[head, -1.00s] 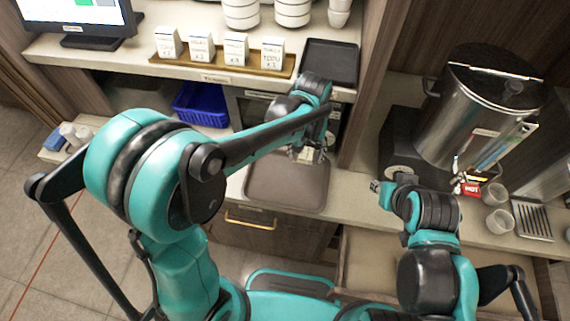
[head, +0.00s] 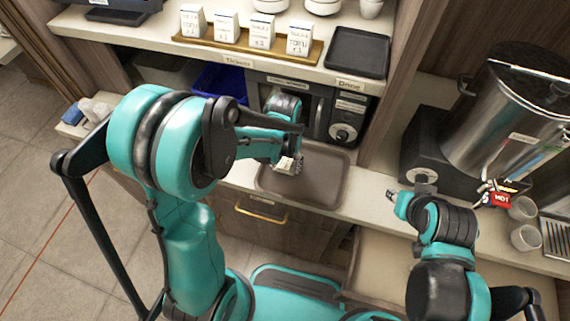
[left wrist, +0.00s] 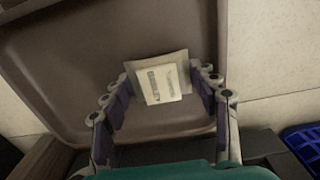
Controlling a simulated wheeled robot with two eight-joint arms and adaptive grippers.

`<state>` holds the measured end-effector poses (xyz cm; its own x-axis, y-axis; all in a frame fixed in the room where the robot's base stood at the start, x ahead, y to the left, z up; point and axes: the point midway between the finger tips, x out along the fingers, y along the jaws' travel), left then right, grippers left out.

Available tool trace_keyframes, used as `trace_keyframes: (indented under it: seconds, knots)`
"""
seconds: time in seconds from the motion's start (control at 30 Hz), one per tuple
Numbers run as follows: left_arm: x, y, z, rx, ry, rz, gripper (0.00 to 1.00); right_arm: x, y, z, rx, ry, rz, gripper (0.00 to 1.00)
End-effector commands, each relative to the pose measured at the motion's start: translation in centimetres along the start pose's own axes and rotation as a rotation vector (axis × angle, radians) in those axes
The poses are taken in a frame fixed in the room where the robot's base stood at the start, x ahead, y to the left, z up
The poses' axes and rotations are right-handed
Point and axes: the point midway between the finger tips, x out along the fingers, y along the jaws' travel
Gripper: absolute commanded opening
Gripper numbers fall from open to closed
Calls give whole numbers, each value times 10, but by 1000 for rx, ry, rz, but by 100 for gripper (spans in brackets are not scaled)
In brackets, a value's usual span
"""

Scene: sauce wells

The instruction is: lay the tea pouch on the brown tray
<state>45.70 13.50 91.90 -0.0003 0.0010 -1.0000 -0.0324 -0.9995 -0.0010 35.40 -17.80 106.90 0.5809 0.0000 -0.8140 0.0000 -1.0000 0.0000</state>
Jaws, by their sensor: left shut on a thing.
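The tea pouch (left wrist: 162,84) is a small pale square packet with print on it. My left gripper (left wrist: 160,78) is shut on it, with one finger at each side. In the head view the left gripper (head: 288,165) is over the left back part of the brown tray (head: 322,190), and the pouch is hard to make out there. The tray lies on the counter, and its bare brown surface (left wrist: 65,65) spreads under the pouch in the left wrist view. My right gripper (head: 393,195) is right of the tray, too small to tell open from shut.
A black machine (head: 345,115) stands behind the tray. A blue basket (head: 222,82) is at the back left. A metal urn (head: 510,120) and cups (head: 525,237) stand at the right. Several labelled cards stand on a shelf above, beside a black tray (head: 357,52).

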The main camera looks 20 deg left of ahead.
Motion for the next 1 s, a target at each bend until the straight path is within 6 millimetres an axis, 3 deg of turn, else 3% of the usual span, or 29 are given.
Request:
trace_keyframes:
  seconds: [0.33, 0.37, 0.43, 0.8, 1.0]
  knots:
    - [4, 0, 0, 0, 0, 0, 31, 3, 0, 2, 0, 0, 0, 32]
    - [4, 0, 0, 0, 0, 0, 65, 3, 0, 2, 0, 0, 0, 32]
    - [3, 0, 0, 0, 0, 0, 80, 2, 0, 1, 0, 0, 0, 32]
    - [-1, 0, 0, 0, 0, 0, 80, -1, 0, -1, 0, 0, 0, 32]
    - [-34, 0, 0, 0, 0, 0, 80, -11, 0, -8, 0, 0, 0, 32]
